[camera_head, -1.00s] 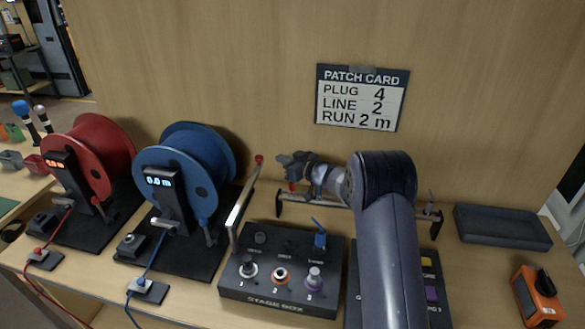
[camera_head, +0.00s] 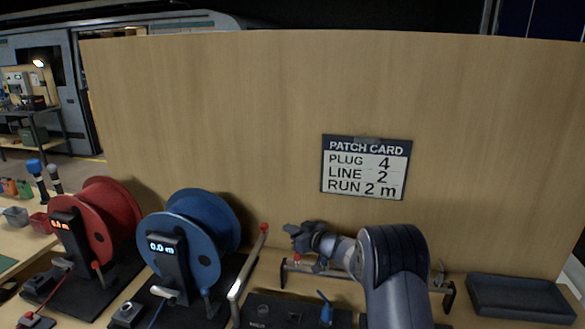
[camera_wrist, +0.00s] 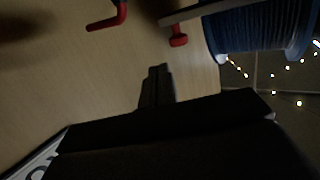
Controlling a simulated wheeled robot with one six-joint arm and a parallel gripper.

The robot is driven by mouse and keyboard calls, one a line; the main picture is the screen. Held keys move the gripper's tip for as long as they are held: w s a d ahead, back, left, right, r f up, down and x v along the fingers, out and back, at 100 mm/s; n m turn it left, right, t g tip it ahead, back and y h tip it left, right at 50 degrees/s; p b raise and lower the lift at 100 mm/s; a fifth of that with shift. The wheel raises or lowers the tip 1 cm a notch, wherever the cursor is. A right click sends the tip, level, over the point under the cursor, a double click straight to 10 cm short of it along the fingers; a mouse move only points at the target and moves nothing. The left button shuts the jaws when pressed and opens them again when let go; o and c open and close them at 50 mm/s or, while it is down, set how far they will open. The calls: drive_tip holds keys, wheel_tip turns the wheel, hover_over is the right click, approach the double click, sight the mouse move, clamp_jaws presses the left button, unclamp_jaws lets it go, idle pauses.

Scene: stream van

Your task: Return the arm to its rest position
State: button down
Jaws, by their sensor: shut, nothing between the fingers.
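My gripper (camera_head: 291,231) is at the end of my arm, raised over the back of the bench and pointing left in the head view. It is to the right of the blue reel's red-tipped lever and in front of the wooden back panel. In the wrist view the dark fingers (camera_wrist: 157,85) are together and hold nothing. The arm bends at a dark elbow at the right and hides part of the bench behind it.
A blue reel (camera_head: 190,240) reading 0.0 m and a red reel (camera_head: 95,222) stand at the left. A red-tipped lever (camera_head: 249,262) rises left of my gripper. A rail, the stage box (camera_head: 270,310) and a dark tray (camera_head: 520,298) are nearby. The patch card (camera_head: 366,170) hangs behind.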

drive_tip(key=p+x, duration=0.2)
drive_tip(key=x, duration=0.6)
drive_tip(key=shift+a, duration=0.15)
drive_tip(key=shift+w, duration=0.1)
